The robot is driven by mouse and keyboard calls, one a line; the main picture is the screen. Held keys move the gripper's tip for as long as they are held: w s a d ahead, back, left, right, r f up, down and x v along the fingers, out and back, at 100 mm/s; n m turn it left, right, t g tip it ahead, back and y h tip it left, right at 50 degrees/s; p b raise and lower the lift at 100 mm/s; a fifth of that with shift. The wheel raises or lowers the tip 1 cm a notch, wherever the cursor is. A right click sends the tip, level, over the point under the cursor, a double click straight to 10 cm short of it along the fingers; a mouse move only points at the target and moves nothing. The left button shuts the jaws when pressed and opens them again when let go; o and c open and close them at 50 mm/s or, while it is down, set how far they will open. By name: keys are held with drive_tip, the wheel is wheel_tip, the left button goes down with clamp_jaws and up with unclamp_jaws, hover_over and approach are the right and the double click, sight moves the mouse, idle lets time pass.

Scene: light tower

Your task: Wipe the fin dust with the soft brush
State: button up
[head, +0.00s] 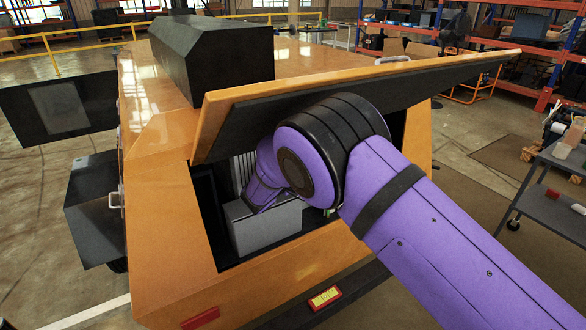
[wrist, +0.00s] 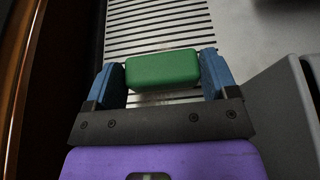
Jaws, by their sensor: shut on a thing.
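My gripper (wrist: 162,84) is shut on a green block-shaped thing, which I take for the soft brush (wrist: 163,71). Its two blue fingers press on the brush from either side. In the wrist view the brush is in front of the slatted metal fins (wrist: 160,30); I cannot tell whether it touches them. No dust can be made out at this size. In the head view my purple arm reaches under the raised orange lid into the bay, and my gripper and the brush are hidden there. Part of the fins (head: 243,168) shows behind a grey box.
The orange light tower housing (head: 155,190) surrounds the bay, with its lid (head: 350,90) propped open above my arm. A grey box (head: 262,228) stands inside the bay, also close on the right in the wrist view (wrist: 285,110). A grey cart (head: 545,200) stands to the right.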

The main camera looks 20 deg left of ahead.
drive_tip(key=w+d, duration=0.4)
drive_tip(key=w, duration=0.1)
drive_tip(key=shift+w+d, duration=0.15)
drive_tip(key=shift+d, duration=0.1)
idle(0.7)
